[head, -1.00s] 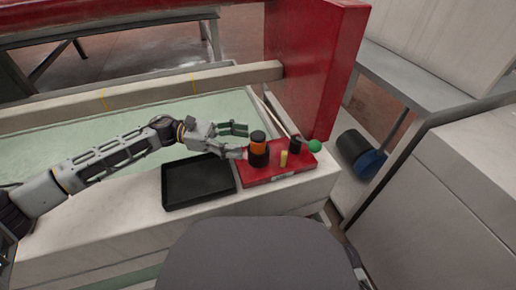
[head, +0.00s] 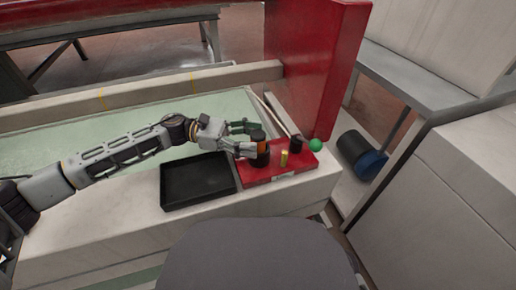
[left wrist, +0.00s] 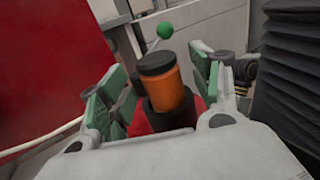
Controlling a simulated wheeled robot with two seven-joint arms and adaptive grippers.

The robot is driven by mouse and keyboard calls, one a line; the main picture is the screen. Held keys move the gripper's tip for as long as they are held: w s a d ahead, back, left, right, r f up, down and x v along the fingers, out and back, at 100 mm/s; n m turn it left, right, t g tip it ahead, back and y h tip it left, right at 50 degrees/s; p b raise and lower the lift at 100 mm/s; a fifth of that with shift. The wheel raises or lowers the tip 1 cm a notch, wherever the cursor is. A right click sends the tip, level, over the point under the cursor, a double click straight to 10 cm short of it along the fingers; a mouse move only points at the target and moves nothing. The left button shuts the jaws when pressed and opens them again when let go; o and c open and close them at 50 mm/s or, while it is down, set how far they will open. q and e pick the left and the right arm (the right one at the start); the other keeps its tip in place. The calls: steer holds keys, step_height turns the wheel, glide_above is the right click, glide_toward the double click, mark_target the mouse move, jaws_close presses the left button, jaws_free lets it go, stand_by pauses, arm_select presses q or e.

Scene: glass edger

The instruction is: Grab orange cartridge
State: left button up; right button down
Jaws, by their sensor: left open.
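The orange cartridge (head: 262,146) has a black cap and stands upright in a black holder (head: 260,160) on a red base plate (head: 250,179). My left gripper (head: 246,138) is open, with its fingers reaching to the left side of the cartridge in the head view. In the left wrist view the cartridge (left wrist: 167,91) stands between the two green-padded fingers, with the left gripper (left wrist: 160,95) on both sides of it and no clear contact. The lower part of the cartridge is hidden in the holder. My right gripper is not in view.
A black tray (head: 166,203) lies left of the red plate. A yellow cylinder (head: 284,158), a black knob (head: 296,144) and a green ball (head: 316,145) are to the right. A tall red panel (head: 312,70) rises behind.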

arm_select(q)
steer(key=shift+s+d, duration=0.2)
steer(key=shift+d, duration=0.7)
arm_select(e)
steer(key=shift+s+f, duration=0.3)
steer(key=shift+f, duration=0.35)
arm_select(q)
steer(key=c, duration=1.2)
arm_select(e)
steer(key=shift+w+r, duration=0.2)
arm_select(q)
steer(key=shift+r, duration=0.1)
